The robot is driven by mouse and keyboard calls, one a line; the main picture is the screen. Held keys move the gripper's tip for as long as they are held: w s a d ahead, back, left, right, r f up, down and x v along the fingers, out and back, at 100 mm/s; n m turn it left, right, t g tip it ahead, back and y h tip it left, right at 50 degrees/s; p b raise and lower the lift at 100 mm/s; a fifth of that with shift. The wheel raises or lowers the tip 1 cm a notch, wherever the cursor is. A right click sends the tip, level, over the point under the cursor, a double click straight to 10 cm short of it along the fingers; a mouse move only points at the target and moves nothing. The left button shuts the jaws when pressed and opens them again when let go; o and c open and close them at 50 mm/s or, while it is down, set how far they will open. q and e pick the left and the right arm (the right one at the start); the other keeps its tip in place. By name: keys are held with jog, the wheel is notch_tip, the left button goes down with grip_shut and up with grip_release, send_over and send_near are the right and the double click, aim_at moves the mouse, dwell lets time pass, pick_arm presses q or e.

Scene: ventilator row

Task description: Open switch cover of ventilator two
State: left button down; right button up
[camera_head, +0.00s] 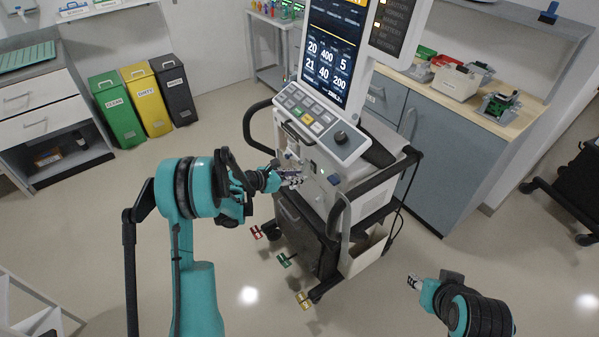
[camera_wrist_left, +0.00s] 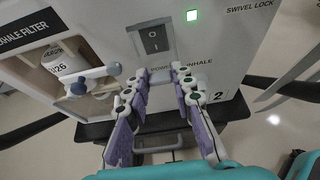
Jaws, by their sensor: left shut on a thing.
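My left gripper (camera_head: 293,180) is at the panel. In the left wrist view its fingertips (camera_wrist_left: 161,75) are just below the switch, on either side of a grey piece that looks like the switch cover (camera_wrist_left: 160,77); the fingers partly hide it. My right gripper (camera_head: 414,283) is low at the right, away from the ventilator; its jaws are too small to read.
Black handles (camera_head: 253,125) flank the ventilator. Coloured caster pedals (camera_head: 286,260) stick out below. The floor in front is clear.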

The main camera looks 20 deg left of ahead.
aim_at(301, 175)
pick_arm(q)
jog(key=r+g+y+p, duration=0.1)
jog(key=g+p, duration=0.1)
jog(key=r+g+y+p, duration=0.3)
jog(key=p, duration=0.1)
jog(key=shift+s+a+r+g+y, duration=0.2)
jog(key=shift+s+a+g+y, duration=0.1)
jog(key=shift+s+g+y, duration=0.1)
jog(key=shift+w+d+r+g+y+p, duration=0.15)
jog(key=shift+r+g+y+p, duration=0.45)
jog(key=shift+g+y, duration=0.2)
jog(key=shift+w+d+r+g+y+p, duration=0.1)
jog(key=shift+w+r+g+y+p, duration=0.1)
jog(key=shift+r+g+y+p, duration=0.5)
jog(key=shift+w+d+r+g+y+p, duration=0.15)
jog(key=shift+r+g+y+p, duration=0.3)
jog(key=shift+g+y, duration=0.5)
jog(key=shift+f+g, duration=0.1)
jog(key=shift+g, duration=0.15)
jog(key=c, duration=1.3)
grip_release()
jog(key=r, duration=0.4)
jog(key=w+r, duration=0.1)
jog(key=r, duration=0.3)
jog(key=d+r, duration=0.1)
jog(key=r, duration=0.3)
jog(key=shift+w, duration=0.15)
